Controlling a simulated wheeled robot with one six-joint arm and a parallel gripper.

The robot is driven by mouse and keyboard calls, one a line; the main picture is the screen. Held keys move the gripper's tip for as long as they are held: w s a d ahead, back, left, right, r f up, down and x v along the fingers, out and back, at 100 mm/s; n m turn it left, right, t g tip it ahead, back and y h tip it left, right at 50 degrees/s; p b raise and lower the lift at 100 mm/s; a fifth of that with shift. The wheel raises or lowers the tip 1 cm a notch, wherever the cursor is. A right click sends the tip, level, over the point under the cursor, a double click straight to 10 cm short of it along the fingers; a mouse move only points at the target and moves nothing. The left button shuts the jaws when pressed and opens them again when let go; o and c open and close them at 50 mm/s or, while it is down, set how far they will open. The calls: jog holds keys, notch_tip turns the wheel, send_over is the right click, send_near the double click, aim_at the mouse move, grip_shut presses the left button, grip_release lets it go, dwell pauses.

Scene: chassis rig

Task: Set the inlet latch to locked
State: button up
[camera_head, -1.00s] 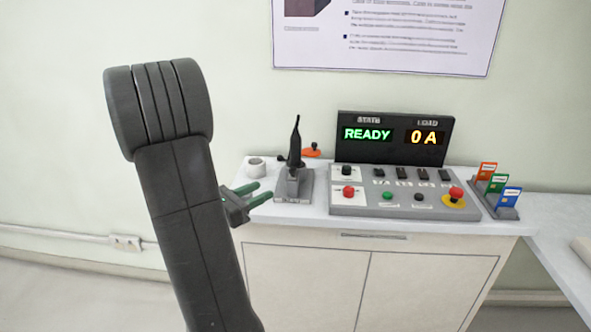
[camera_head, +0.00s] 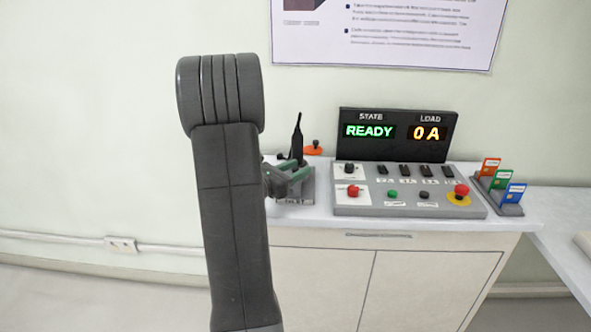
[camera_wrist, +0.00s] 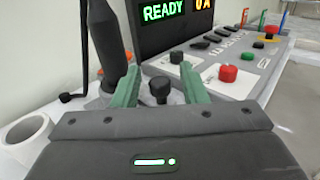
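My gripper (camera_head: 300,173) is open over the small grey device at the left of the counter. In the wrist view its two green fingers (camera_wrist: 160,78) stand apart, with a black knob (camera_wrist: 159,88) visible between and beyond them; I cannot tell whether they touch it. No readable label marks the inlet latch, so I cannot tell whether this knob is it, nor its setting. A black upright handle (camera_wrist: 106,40) rises at the left finger; it also shows in the head view (camera_head: 297,138). My gripper and arm hide most of the grey device.
The control panel (camera_head: 408,209) has red buttons, switches and a rotary knob (camera_head: 348,169). The display (camera_head: 397,132) reads READY and 0 A. A card rack (camera_head: 510,210) stands right, an orange item (camera_head: 313,151) behind. A white cup (camera_wrist: 25,135) is left of my gripper.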

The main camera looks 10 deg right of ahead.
grip_shut()
jog(key=shift+w+d+b, duration=0.15)
jog(key=shift+w+d, duration=0.05)
jog(key=shift+w, duration=0.45)
jog(key=shift+w+d+b, duration=0.15)
jog(key=shift+w, duration=0.45)
jog(key=shift+c, duration=2)
grip_release()
jog(key=o, duration=0.4)
jog(key=v, duration=1.3)
jog(key=shift+a, duration=0.35)
jog(key=shift+s+d, duration=0.1)
